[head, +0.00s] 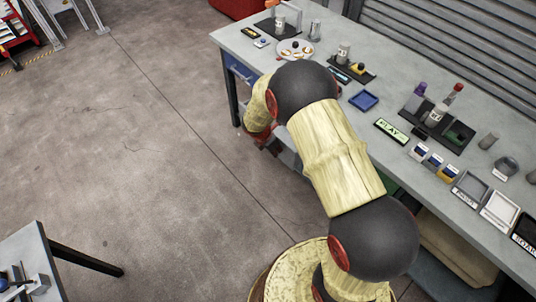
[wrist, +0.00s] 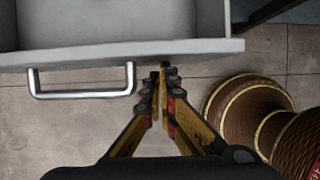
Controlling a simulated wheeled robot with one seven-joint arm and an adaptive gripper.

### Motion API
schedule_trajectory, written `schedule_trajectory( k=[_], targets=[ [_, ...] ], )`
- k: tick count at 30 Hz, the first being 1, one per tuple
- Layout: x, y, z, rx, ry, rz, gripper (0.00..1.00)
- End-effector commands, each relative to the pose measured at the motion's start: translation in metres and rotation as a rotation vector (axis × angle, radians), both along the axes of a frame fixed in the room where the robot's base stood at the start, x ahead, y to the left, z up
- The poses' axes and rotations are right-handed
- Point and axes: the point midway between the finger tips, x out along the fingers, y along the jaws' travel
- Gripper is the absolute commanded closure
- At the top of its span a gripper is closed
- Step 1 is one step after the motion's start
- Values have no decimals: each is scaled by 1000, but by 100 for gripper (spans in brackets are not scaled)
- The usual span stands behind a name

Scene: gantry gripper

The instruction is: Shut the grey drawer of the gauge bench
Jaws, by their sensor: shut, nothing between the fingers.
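The grey drawer (wrist: 190,50) fills the top of the wrist view. It stands open, and its inside looks empty in the part that shows. Its metal bar handle (wrist: 82,94) is on the front, left of my gripper (wrist: 158,75). My gripper is shut and empty, with its fingertips close to the drawer front, right of the handle. I cannot tell whether they touch it. In the head view my arm hides most of the drawer and gripper beside the long gauge bench (head: 300,112).
A blue drawer (head: 240,70) sits under the bench's far left end. Another table (head: 35,265) is at the lower left. The concrete floor (head: 130,150) between them is clear.

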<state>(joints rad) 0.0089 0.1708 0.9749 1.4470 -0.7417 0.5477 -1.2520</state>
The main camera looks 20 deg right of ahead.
Motion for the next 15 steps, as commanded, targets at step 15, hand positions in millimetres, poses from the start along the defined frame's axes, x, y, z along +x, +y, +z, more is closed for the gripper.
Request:
schedule_trajectory(
  k=[15],
  targets=[
    [42,-132,3,-1,2,-4,100]
  ],
)
